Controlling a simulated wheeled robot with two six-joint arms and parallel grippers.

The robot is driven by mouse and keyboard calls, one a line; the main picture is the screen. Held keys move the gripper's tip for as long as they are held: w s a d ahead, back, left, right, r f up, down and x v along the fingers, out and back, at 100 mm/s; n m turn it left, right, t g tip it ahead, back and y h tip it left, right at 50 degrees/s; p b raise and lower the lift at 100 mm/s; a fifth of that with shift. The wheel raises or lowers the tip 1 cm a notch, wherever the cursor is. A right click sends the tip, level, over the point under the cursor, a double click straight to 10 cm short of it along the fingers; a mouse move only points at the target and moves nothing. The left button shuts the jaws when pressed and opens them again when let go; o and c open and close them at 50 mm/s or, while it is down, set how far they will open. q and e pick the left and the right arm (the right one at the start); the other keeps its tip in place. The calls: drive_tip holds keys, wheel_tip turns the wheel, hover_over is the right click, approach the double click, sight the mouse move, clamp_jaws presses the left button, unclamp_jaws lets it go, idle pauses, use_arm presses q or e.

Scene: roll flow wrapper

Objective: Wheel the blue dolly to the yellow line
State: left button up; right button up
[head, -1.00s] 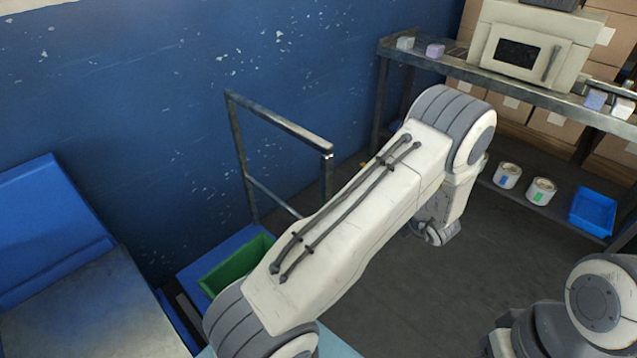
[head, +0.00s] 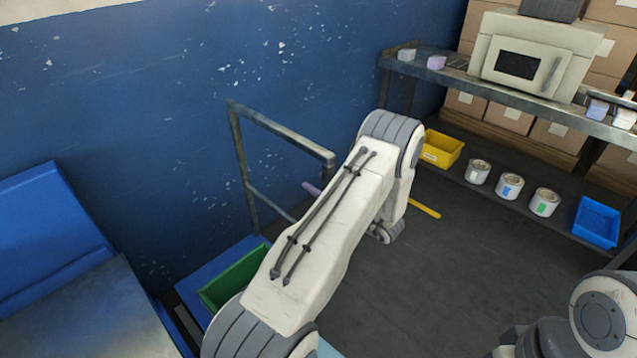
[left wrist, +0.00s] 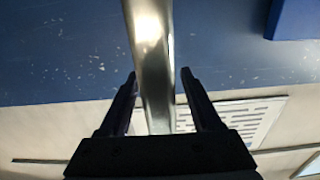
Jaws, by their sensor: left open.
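The blue dolly (head: 192,284) stands by the blue wall, with a green bin (head: 226,283) on its deck. Its grey metal push handle (head: 285,134) rises at the far end. My left arm crosses in front of the dolly and hides part of it. In the left wrist view, a shiny metal bar (left wrist: 152,50) runs between the fingers of my left gripper (left wrist: 158,76), which are apart on either side of it. The arm hides this gripper in the head view. A short piece of the yellow line (head: 425,208) shows on the floor, right of my arm.
A shelf rack at the right holds a yellow bin (head: 442,149), several paint cans, a blue tray (head: 597,222) and a microwave-like box (head: 533,58). A blue and grey block (head: 85,310) stands left of the dolly. The dark floor right of my arm is clear.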

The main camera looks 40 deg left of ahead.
use_arm(q)
drive_tip(key=shift+a, duration=0.15)
clamp_jaws()
idle(1.4)
